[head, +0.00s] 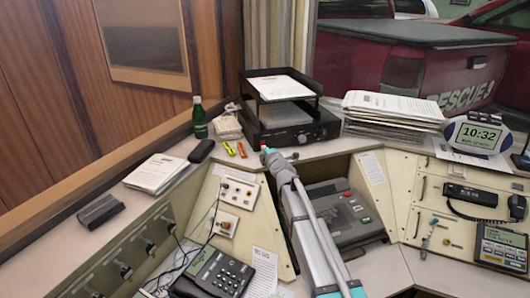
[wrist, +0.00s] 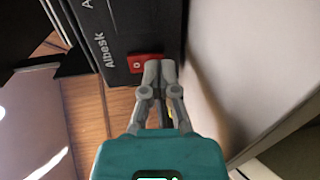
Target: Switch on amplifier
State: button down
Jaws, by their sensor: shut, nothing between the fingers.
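The amplifier (head: 318,130) is a black box with a knob on its front, standing on the counter under a black paper tray. In the wrist view its dark front (wrist: 110,40) carries the lettering "Albesk". A red switch (wrist: 141,63) with a small pale mark sits near its edge. My gripper (wrist: 158,68) is shut and empty. Its fingertips are right beside the red switch and overlap its edge in the picture; I cannot tell whether they touch. In the head view my gripper (head: 267,152) is at the amplifier's lower left front, and its arm hides part of the counter.
The black tray (head: 317,91) holding papers stands over the amplifier. A paper stack (head: 392,111) is to the right. A desk phone (head: 213,272) and console panels lie in front.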

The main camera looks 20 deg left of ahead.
jog(key=shift+w+a, duration=0.1)
jog(key=shift+w, duration=0.05)
jog(key=shift+f, duration=0.1)
dwell(0.4)
jog(key=f+b+v, duration=0.2)
jog(key=f+v, duration=0.1)
jog(key=v, duration=1)
jog(key=shift+s+d, duration=0.35)
jog(key=shift+d, duration=0.1)
jog(key=shift+f, duration=0.15)
